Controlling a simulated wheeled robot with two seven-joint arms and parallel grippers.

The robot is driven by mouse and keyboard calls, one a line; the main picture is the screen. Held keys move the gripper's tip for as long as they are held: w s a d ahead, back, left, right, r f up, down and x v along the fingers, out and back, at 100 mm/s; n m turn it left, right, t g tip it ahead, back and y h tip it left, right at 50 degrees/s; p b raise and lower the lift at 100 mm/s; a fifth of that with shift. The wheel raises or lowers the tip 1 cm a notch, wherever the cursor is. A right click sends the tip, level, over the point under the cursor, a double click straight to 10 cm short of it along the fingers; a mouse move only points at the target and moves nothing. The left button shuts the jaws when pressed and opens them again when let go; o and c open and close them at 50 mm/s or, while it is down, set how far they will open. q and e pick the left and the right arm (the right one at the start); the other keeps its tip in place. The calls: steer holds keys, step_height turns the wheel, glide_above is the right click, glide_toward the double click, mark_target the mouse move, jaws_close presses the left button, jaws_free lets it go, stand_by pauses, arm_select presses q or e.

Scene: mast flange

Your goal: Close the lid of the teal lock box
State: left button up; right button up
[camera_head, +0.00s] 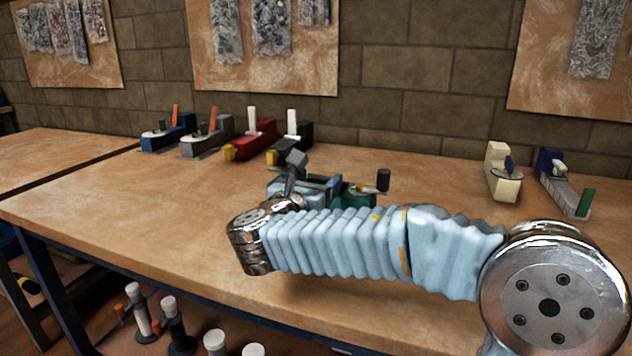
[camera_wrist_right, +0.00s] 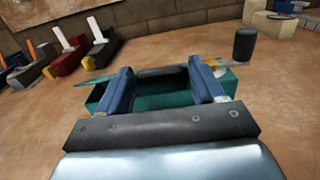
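The teal lock box (camera_head: 357,196) stands on the workbench, partly hidden behind my right arm in the head view. In the right wrist view the box (camera_wrist_right: 160,102) lies just ahead of and between my fingers, with a dark hollow showing. A thin teal edge juts out at its left; I cannot tell whether this is the lid. A dark upright cylinder (camera_wrist_right: 244,43) stands at the box's right side. My right gripper (camera_wrist_right: 160,70) is open, its two blue fingers apart with nothing clearly held; contact with the box cannot be told. My left gripper is out of view.
Several tool-like devices, including a red one (camera_head: 251,139) and a blue one (camera_head: 168,132), stand at the back left. A cream one (camera_head: 502,172) and a blue-grey one (camera_head: 565,182) stand at the right. The workbench (camera_head: 130,215) is clear at the left front.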

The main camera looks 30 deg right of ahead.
steer(key=c, duration=1.2)
steer(key=f+b, duration=0.2)
steer(key=f+h+b, duration=0.1)
steer(key=shift+s+a+t+b, duration=0.2)
steer(key=shift+a+t+b, duration=0.05)
steer(key=shift+t+b, duration=0.15)
jaws_close()
steer(key=shift+a+f, duration=0.1)
steer(key=shift+f, duration=0.85)
steer(key=o, duration=1.3)
jaws_free()
steer(key=shift+f, duration=0.15)
steer(key=shift+c, duration=0.2)
steer(key=shift+o, duration=1.2)
steer(key=shift+r, duration=0.2)
steer(key=v, duration=1.3)
steer(key=shift+s+a+b, duration=0.25)
steer(key=shift+a+b, duration=0.05)
steer(key=shift+b, duration=0.1)
